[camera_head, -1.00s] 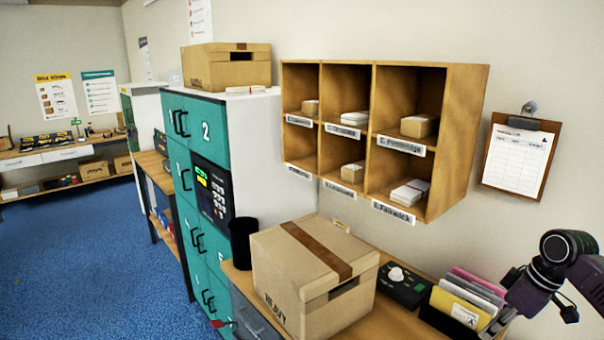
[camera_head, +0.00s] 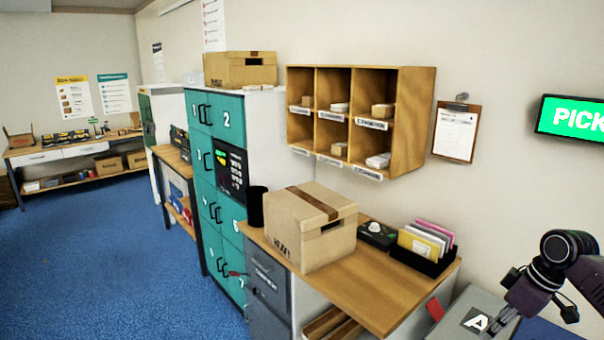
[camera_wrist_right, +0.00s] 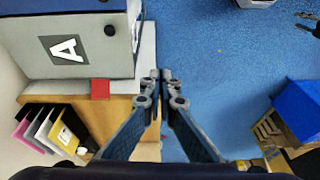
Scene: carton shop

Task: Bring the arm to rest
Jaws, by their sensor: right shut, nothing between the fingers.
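My right arm (camera_head: 560,262) comes in at the lower right of the head view, bent down over a grey box marked A. In the right wrist view my right gripper (camera_wrist_right: 161,76) is shut and empty, its fingertips together over the blue floor just beside the wooden counter's edge. It touches nothing that I can see. My left gripper does not show in the head view. A small dark pronged shape at the upper right edge of the wrist view may be part of it, too small to judge.
The counter (camera_head: 372,290) bears a carton (camera_head: 305,235), a card holder (camera_head: 425,262) and a small black device (camera_head: 377,235). The grey A box (camera_head: 470,305) is close to my right arm. Cubbyholes (camera_head: 408,120) hang above, teal lockers (camera_head: 228,165) stand left. Blue floor (camera_head: 110,260) is clear.

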